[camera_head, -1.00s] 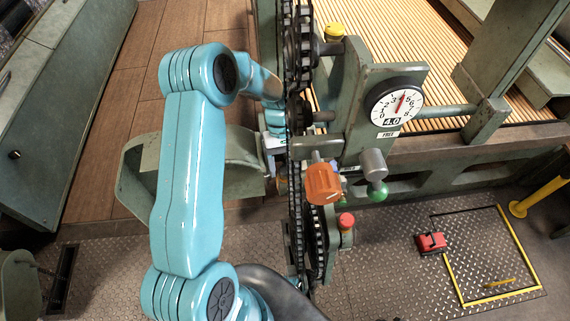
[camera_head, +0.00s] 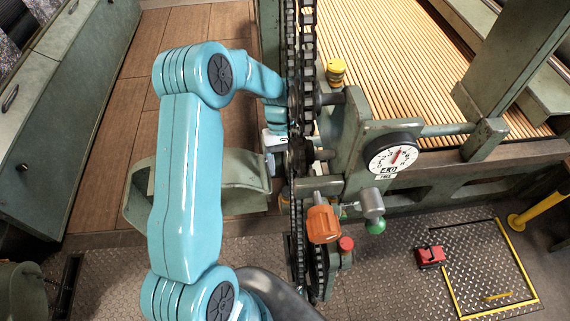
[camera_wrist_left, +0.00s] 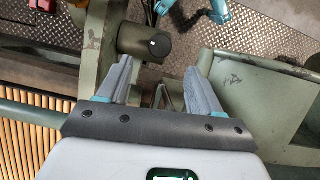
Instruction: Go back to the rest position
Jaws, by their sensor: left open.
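My left arm, light blue, comes in from the bottom left of the head view. It bends at the upper left and reaches right to the chain. My left gripper (camera_head: 271,160) is behind and left of the dark chain, partly hidden by it. In the left wrist view the two grey fingers of my left gripper (camera_wrist_left: 163,62) stand apart with nothing between them. They point toward a dark round shaft end (camera_wrist_left: 145,42) and green metal parts, apart from them as far as I can tell. My right gripper is not in view.
The chain (camera_head: 308,50) runs beside my left gripper. Right of it stand a dial gauge (camera_head: 392,153), an orange handle (camera_head: 323,224), a green knob (camera_head: 376,226), a red button (camera_head: 346,243) and a yellow knob (camera_head: 336,66). A green curved trough (camera_head: 215,198) lies behind my left arm.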

